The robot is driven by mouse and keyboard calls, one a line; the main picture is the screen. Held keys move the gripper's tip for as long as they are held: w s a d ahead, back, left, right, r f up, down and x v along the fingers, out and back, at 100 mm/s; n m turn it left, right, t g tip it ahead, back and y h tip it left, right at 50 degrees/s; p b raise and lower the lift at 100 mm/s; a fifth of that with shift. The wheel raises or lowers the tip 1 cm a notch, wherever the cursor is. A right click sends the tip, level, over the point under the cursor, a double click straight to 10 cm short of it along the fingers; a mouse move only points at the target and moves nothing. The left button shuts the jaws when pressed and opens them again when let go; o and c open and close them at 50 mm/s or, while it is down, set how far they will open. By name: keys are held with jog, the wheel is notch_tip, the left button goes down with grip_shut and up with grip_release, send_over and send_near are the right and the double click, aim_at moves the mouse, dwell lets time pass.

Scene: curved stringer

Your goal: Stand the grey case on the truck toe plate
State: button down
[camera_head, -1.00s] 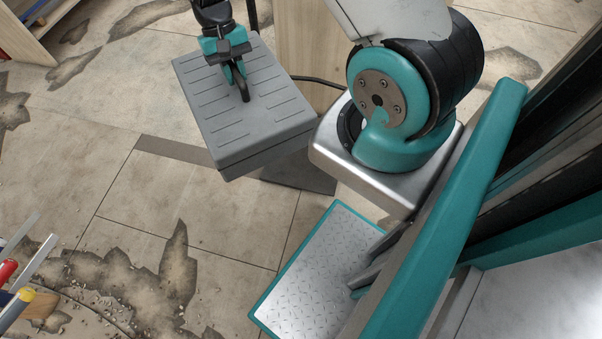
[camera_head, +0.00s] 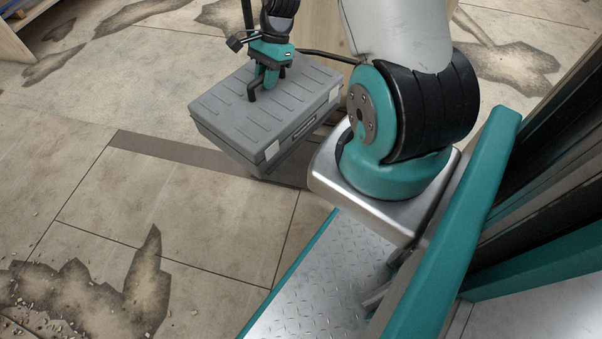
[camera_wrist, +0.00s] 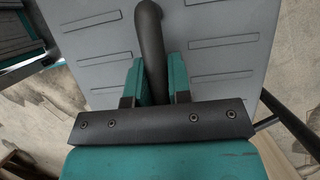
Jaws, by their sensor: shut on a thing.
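The grey case (camera_head: 265,112) hangs flat from my gripper (camera_head: 262,84), broad ribbed face up, with pale latches on the side facing me at right. My gripper is shut on the case's dark bar handle (camera_head: 252,90). In the wrist view the handle (camera_wrist: 150,45) runs between the two teal fingers (camera_wrist: 157,78), with the grey case face (camera_wrist: 215,50) filling the view behind. The case looks clear of the floor, but its height is hard to judge. I cannot surely make out the truck or its toe plate.
A dark flat band (camera_head: 165,149) lies on the cracked tile floor and passes behind the case. A thin dark rod (camera_head: 328,56) shows behind the gripper, beside a wooden panel (camera_head: 320,25). Open floor (camera_head: 200,215) lies in front of the case. My metal deck (camera_head: 330,270) is at bottom centre.

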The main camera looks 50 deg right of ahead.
jog(key=d+f+m+b, duration=0.1)
jog(key=f+m+b, duration=0.1)
jog(key=f+b, duration=0.1)
jog(key=d+f+m+t+b, duration=0.1)
jog(key=d+f+m+b, duration=0.1)
jog(key=f+b, duration=0.1)
jog(key=s+d+f+m+t+b, duration=0.1)
jog(key=d+f+m+b, duration=0.1)
jog(key=f+b, duration=0.1)
jog(key=shift+f+h, duration=0.4)
jog(key=shift+f, duration=0.25)
jog(key=shift+s+d+m+t, duration=0.2)
jog(key=shift+d+m+t, duration=0.15)
jog(key=shift+m, duration=0.25)
jog(key=d+m, duration=0.1)
jog(key=s+d+f+m+t+h+b, duration=0.1)
jog(key=m, duration=0.1)
jog(key=d+m+h+b, duration=0.1)
jog(key=d+m, duration=0.1)
jog(key=shift+s+f, duration=0.4)
notch_tip(320, 180, down, 20)
jog(key=b, duration=1.1)
jog(key=shift+r+m+b, duration=0.15)
jog(key=shift+m+b, duration=0.15)
jog(key=shift+b, duration=0.1)
jog(key=c, duration=1.1)
grip_release()
jog(key=shift+o, duration=0.2)
